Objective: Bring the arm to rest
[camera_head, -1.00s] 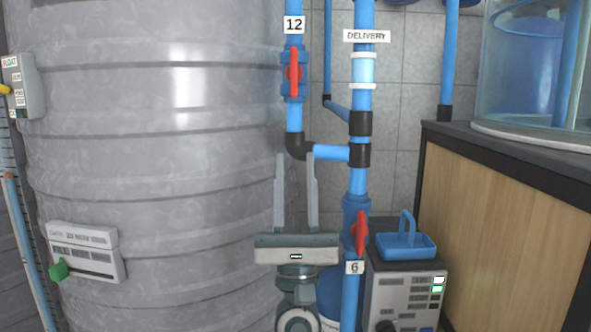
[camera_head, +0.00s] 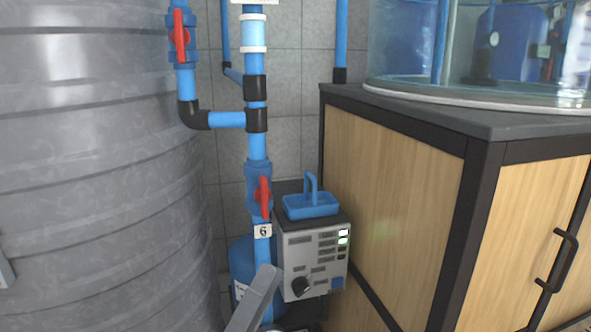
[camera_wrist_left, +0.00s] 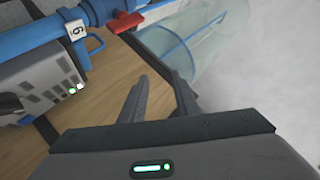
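My left gripper shows as one grey finger (camera_head: 256,300) at the bottom of the head view, in front of the lower blue pipe. In the left wrist view both fingers of the left gripper (camera_wrist_left: 161,77) stand apart with nothing between them. The rest of my left arm is outside the head view. My right gripper is in neither view.
A blue pipe with a red valve handle (camera_head: 263,197) and tag 6 (camera_head: 262,231) stands beside the grey tank (camera_head: 95,180). A control box (camera_head: 312,262) carries a blue tray (camera_head: 311,206). A wooden cabinet (camera_head: 392,190) fills the right, below a glass tank (camera_head: 470,92).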

